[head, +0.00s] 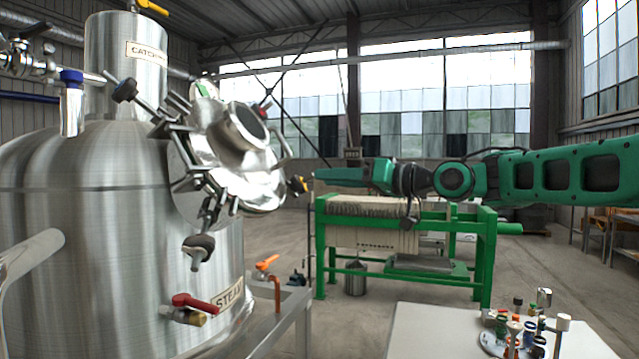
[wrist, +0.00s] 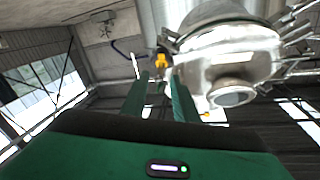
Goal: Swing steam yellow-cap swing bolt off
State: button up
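The steel tank marked STEAM (head: 110,230) fills the left of the head view. Its round manway lid (head: 262,190) faces right, with several swing bolts around the rim. The yellow-cap swing bolt (head: 299,184) sticks out at the lid's right side. In the wrist view its yellow cap (wrist: 162,62) lies ahead of the fingertips, in line with the gap between them. My gripper (head: 318,174) reaches in from the right, its tips just short of the cap. In the wrist view my gripper (wrist: 158,78) has its two fingers apart with nothing held.
A black-capped bolt (head: 198,246) hangs at the lid's lower edge. A red-handled valve (head: 195,303) and an orange-handled valve (head: 267,262) sit lower. A green-framed press (head: 400,240) stands behind my arm. A white table (head: 430,330) with small items is at front right.

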jog(key=shift+x, duration=1.85)
jog(key=shift+c, duration=0.6)
grip_shut()
jog(key=shift+f, duration=0.1)
